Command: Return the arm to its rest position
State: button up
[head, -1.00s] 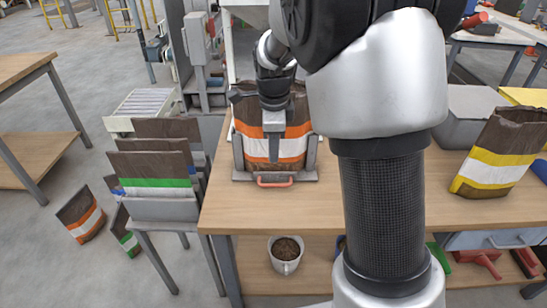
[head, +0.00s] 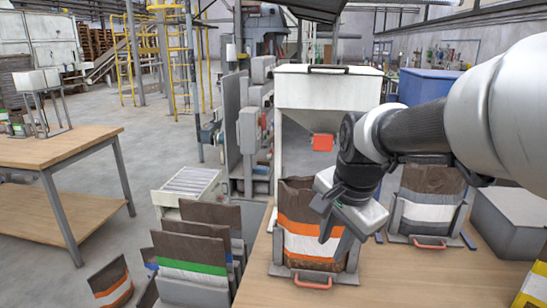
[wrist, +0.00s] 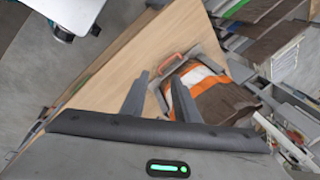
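My gripper (head: 342,222) is in front of and above the right side of a brown bag with orange and white bands (head: 297,222) in the head view. The bag stands open in a grey holder with a red handle (head: 313,284). My arm reaches in from the right at upper middle height. In the wrist view, the two fingers of my gripper (wrist: 161,82) are apart with nothing between them. The bag also shows in the wrist view (wrist: 205,88), beyond the fingers.
A second bag in a holder (head: 428,200) and a grey bin (head: 510,220) stand to the right on the wooden bench (head: 420,285). A white hopper (head: 328,88) rises behind. Folded bags (head: 190,272) stand in a rack at left. Another table (head: 60,150) is at far left.

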jog(key=s+d+r+n+t, duration=0.1)
jog(key=s+r+n+t, duration=0.1)
jog(key=s+n, duration=1.15)
notch_tip(320, 180, up, 14)
jog(key=s+m+p, duration=0.1)
jog(key=m+p, duration=0.1)
jog(key=p, duration=1.2)
jog(key=shift+h+p, duration=0.3)
